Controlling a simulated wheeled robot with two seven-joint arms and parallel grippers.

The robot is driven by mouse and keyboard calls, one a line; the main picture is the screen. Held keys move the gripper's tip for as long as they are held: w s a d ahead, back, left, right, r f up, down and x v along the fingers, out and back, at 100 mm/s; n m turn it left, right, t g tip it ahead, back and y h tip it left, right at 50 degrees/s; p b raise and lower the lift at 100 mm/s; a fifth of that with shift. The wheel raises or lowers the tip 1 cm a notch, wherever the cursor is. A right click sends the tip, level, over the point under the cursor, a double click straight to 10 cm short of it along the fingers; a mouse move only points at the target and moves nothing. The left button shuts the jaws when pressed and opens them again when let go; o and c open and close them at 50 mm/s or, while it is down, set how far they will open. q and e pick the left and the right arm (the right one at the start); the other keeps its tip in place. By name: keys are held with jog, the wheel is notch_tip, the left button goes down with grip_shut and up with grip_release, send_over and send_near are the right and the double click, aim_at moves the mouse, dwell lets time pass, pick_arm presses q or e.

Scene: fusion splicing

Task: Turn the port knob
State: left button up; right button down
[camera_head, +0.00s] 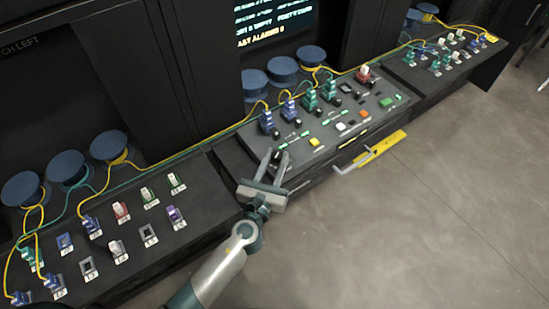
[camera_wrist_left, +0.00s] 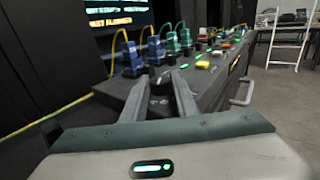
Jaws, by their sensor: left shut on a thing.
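My left gripper (camera_head: 276,154) reaches the near left corner of the middle console (camera_head: 325,150). Its two fingers are shut on a small dark knob there, mostly hidden between the fingertips. In the left wrist view the fingers (camera_wrist_left: 160,82) point at the console's left end, with dark shapes between them that are hard to make out. Other black knobs, such as one (camera_head: 276,134) below the blue plug, stand farther back on the panel. My right gripper is not in view.
Blue plugs (camera_head: 267,122) and teal plugs with yellow cables stand behind the knobs. A yellow button (camera_head: 314,142) lies right of the gripper. A handle (camera_head: 368,156) juts from the console front. A left console (camera_head: 190,197) holds several ports. The floor at right is clear.

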pick_arm(q)
jog(key=shift+d+n+t+y+b, duration=0.15)
jog(key=shift+n+y+b, duration=0.15)
jog(key=shift+n+y, duration=0.5)
jog(key=shift+d+n+t+y+b, duration=0.15)
jog(key=shift+n+y+b, duration=0.2)
jog(key=shift+y, duration=0.85)
jog(key=shift+n+y, duration=0.25)
jog(key=shift+y, duration=0.05)
jog(key=o, duration=1.1)
jog(key=shift+c, duration=0.2)
jog(key=shift+s, duration=0.1)
jog(key=s+b, duration=0.5)
jog(key=s, duration=1.2)
jog(key=shift+s+a, duration=0.15)
jog(key=shift+a, duration=0.15)
jog(key=shift+f, duration=0.1)
